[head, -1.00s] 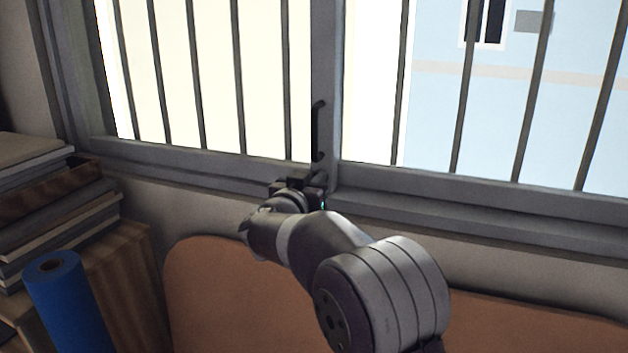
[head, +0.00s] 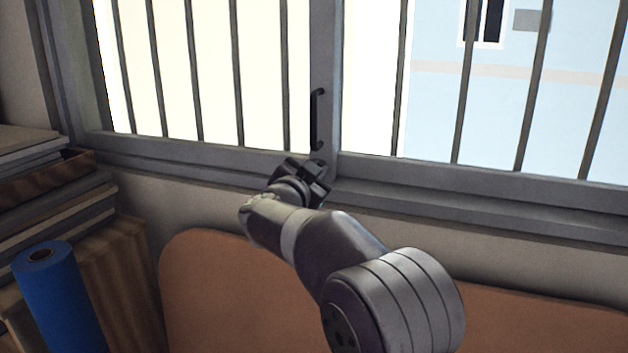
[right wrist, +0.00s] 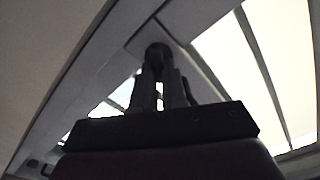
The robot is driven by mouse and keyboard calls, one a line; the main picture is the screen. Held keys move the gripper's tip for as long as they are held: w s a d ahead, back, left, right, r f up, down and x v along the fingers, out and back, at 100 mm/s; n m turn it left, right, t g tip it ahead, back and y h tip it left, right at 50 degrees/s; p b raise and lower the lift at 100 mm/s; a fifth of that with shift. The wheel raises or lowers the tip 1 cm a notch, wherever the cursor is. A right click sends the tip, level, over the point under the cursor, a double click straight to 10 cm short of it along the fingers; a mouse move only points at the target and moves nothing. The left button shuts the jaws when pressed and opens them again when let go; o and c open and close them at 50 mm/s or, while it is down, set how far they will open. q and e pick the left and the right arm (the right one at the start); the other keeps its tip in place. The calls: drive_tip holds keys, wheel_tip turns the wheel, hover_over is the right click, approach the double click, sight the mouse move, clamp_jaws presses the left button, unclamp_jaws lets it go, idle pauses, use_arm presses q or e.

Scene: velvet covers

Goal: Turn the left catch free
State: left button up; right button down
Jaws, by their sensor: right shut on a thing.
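My right gripper (head: 318,172) is at the foot of the window's middle post, just below a black upright handle (head: 316,120). In the right wrist view, its two fingers (right wrist: 160,85) are shut on a small dark rounded piece, which I take to be the left catch (right wrist: 157,50), against the grey frame. In the head view my gripper mostly hides this piece, so its exact turn angle cannot be told. My left gripper is not in view.
The barred window (head: 200,75) has a grey sill (head: 450,195) running below it. An orange-brown panel (head: 200,290) stands below the sill. At left are stacked boards (head: 55,205) and a blue roll (head: 60,300).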

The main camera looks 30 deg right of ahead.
drive_tip(key=m+b, duration=0.1)
drive_tip(key=m, duration=0.1)
drive_tip(key=m+b, duration=0.3)
drive_tip(key=m, duration=0.1)
drive_tip(key=shift+s+d+f+m, duration=0.15)
drive_tip(key=shift+f+m, duration=0.15)
drive_tip(key=shift+f, duration=0.05)
drive_tip(key=m+b, duration=0.3)
drive_tip(key=m, duration=0.1)
drive_tip(key=shift+f+m, duration=0.15)
drive_tip(key=shift+m, duration=0.25)
drive_tip(key=shift+m+b, duration=0.3)
drive_tip(key=shift+b, duration=0.05)
drive_tip(key=c, duration=1.2)
unclamp_jaws()
drive_tip(key=shift+o, duration=0.2)
drive_tip(key=shift+s, duration=0.15)
drive_tip(key=b+v, duration=0.4)
drive_tip(key=v, duration=0.8)
drive_tip(key=shift+s+a, duration=0.15)
drive_tip(key=shift+a, duration=0.15)
